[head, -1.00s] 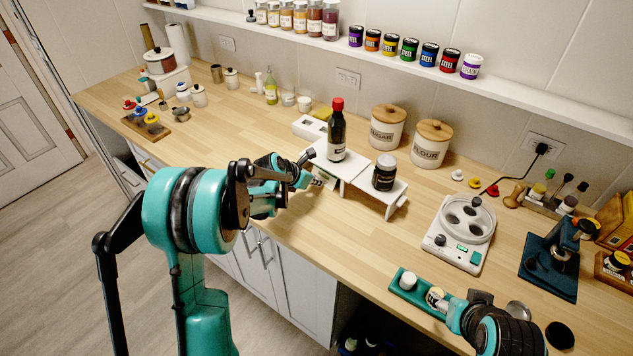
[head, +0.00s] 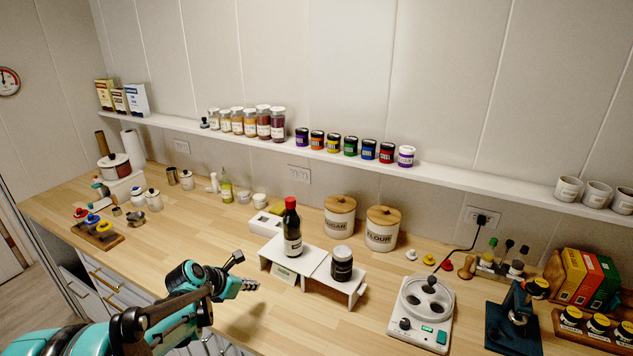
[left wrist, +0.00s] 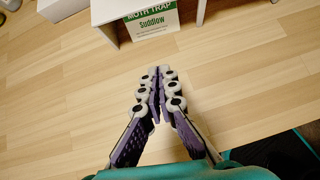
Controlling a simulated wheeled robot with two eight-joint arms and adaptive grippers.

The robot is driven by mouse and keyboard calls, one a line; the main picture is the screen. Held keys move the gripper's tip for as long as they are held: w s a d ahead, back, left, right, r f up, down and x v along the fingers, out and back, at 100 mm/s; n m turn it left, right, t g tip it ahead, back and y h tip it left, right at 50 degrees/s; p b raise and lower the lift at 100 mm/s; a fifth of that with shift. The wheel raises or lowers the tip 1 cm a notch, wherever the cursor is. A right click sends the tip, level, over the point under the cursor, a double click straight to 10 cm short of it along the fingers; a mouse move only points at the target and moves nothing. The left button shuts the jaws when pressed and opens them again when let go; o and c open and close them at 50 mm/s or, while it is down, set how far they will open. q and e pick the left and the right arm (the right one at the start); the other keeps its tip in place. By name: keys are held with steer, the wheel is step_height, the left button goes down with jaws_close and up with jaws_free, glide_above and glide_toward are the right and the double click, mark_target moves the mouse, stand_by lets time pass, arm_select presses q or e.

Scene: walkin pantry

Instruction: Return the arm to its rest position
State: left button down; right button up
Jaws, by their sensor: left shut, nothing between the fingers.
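My left arm comes in from the lower left of the head view. Its gripper (head: 250,285) is over the counter's front part, left of the white riser, and is shut and empty. In the left wrist view the gripper's fingers (left wrist: 155,78) meet at the tips, with bare wood below them. A card reading "Moth Trap Suddlow" (left wrist: 151,22) stands beyond the tips, under the white riser. My right gripper does not show.
The white riser (head: 318,268) bears a dark red-capped bottle (head: 292,232) and a dark jar (head: 342,265). Sugar (head: 339,216) and flour (head: 383,230) canisters stand behind. A white appliance (head: 420,312) is to the right. The counter (head: 275,325) is clear in front of the riser.

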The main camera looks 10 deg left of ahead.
arm_select(q)
steer(key=s+d+r+m+g+y, duration=0.1)
steer(key=s+d+r+m, duration=0.2)
steer(key=s+m, duration=0.35)
steer(key=s+d+r+m+y, duration=0.1)
steer(key=s+d+r+m, duration=0.1)
steer(key=s+d+m, duration=0.35)
steer(key=s+m+y, duration=0.2)
steer(key=s+m, duration=1.2)
steer(key=m, duration=0.4)
steer(key=shift+s+a+f, duration=0.2)
steer(key=shift+s+f, duration=0.05)
steer(key=shift+f, duration=0.2)
